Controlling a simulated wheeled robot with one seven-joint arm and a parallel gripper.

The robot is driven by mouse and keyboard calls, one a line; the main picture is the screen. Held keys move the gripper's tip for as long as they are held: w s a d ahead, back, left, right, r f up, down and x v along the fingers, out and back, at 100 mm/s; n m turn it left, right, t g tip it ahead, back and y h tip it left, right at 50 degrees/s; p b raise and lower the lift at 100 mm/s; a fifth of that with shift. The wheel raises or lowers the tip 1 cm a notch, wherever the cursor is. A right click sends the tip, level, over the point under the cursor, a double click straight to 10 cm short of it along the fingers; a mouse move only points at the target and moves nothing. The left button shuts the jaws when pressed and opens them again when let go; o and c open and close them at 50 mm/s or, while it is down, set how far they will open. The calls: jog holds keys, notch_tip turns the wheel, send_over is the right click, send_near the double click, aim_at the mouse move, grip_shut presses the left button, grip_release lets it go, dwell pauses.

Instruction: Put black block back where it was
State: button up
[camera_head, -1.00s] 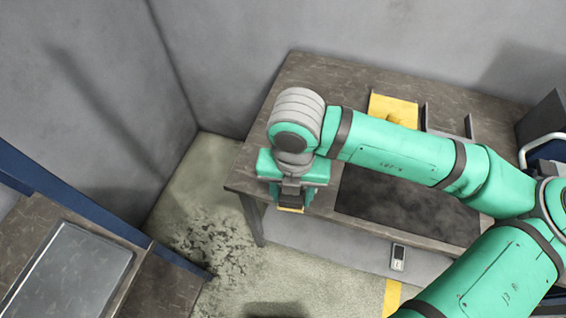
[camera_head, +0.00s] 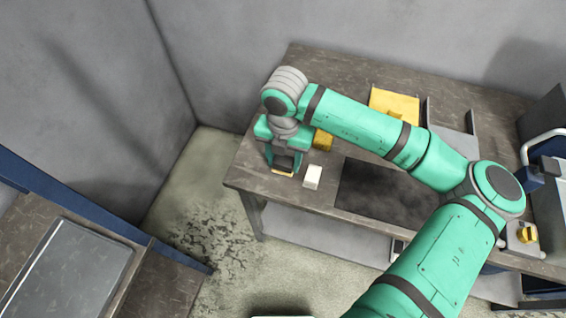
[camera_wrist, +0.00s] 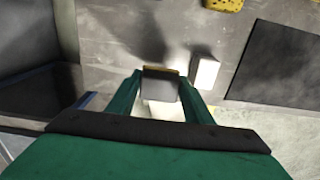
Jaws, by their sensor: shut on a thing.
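My gripper (camera_head: 283,168) is shut on the black block (camera_wrist: 160,88), which looks dark grey with a tan edge. The block sits between the two green fingers in the wrist view and is mostly hidden by them in the head view. My gripper is over the left front part of the workbench (camera_head: 245,165). I cannot tell whether the block touches the bench top or hangs just above it.
A white block (camera_head: 313,177) stands close to the right of my gripper. A dark mat (camera_head: 375,198) covers the bench's front middle. A yellow tray (camera_head: 393,103) and a grey holder (camera_head: 450,140) stand farther back.

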aim_at(283, 165)
jog(key=shift+w+a+f, duration=0.15)
jog(key=shift+w+f, duration=0.45)
jog(key=shift+f, duration=0.1)
jog(key=shift+w+f, duration=0.15)
jog(key=shift+f, duration=0.75)
jog(key=shift+w+f, duration=0.1)
jog(key=shift+f, duration=0.8)
jog(key=shift+f, duration=0.15)
jog(key=o, duration=1)
jog(key=shift+s, duration=0.1)
